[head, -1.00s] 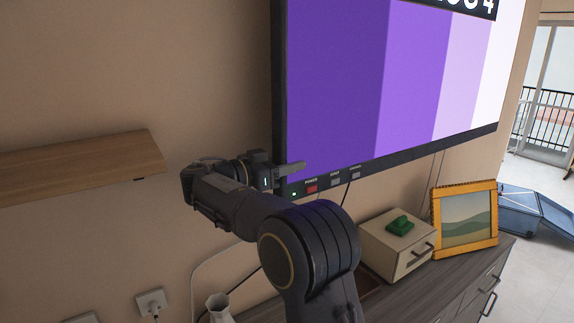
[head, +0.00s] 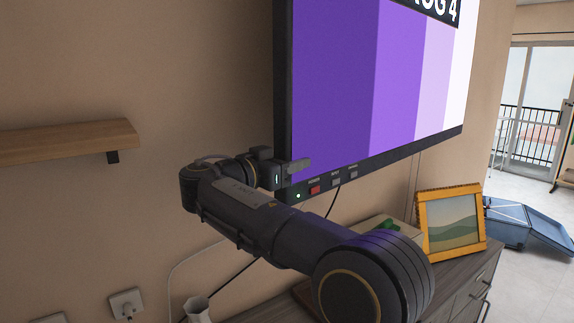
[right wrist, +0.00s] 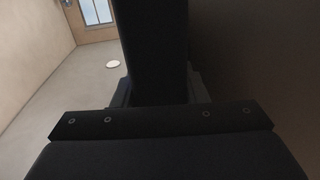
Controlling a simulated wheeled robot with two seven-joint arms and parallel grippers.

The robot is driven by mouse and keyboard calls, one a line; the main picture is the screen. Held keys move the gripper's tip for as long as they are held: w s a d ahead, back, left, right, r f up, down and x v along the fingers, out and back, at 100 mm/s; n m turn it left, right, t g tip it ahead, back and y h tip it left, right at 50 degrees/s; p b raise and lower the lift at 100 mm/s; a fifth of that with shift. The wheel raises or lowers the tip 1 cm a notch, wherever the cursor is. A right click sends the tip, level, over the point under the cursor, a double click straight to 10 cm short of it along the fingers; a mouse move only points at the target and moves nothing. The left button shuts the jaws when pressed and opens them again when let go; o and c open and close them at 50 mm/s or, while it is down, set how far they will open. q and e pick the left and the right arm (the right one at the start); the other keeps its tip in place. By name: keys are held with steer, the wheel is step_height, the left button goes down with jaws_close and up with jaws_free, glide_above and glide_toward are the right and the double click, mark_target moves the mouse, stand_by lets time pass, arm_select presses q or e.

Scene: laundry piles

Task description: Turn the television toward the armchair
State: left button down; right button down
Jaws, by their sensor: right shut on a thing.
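The television (head: 345,85) hangs on the wall, with a dark frame and a screen of purple, lilac and white bands. Its left edge stands out from the wall. My right gripper (head: 290,172) is shut on the television's lower left corner, just left of the green light and the red button. In the right wrist view the dark television edge (right wrist: 152,50) runs up between the fingers, which are partly hidden. My left gripper is not in view. No armchair shows in these frames.
A wooden shelf (head: 65,142) juts from the wall at left. A blue object (head: 530,228) lies on the floor at right.

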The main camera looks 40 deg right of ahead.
steer(key=c, duration=1.1)
jaws_free()
steer(key=shift+s+f, duration=0.15)
steer(key=shift+s, duration=0.2)
steer(key=shift+o, duration=1.1)
steer(key=shift+s+d, duration=0.1)
steer(key=shift+s, duration=0.15)
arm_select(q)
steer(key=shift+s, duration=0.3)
arm_select(e)
steer(key=shift+w, duration=0.1)
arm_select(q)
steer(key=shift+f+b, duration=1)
arm_select(e)
steer(key=a, duration=0.8)
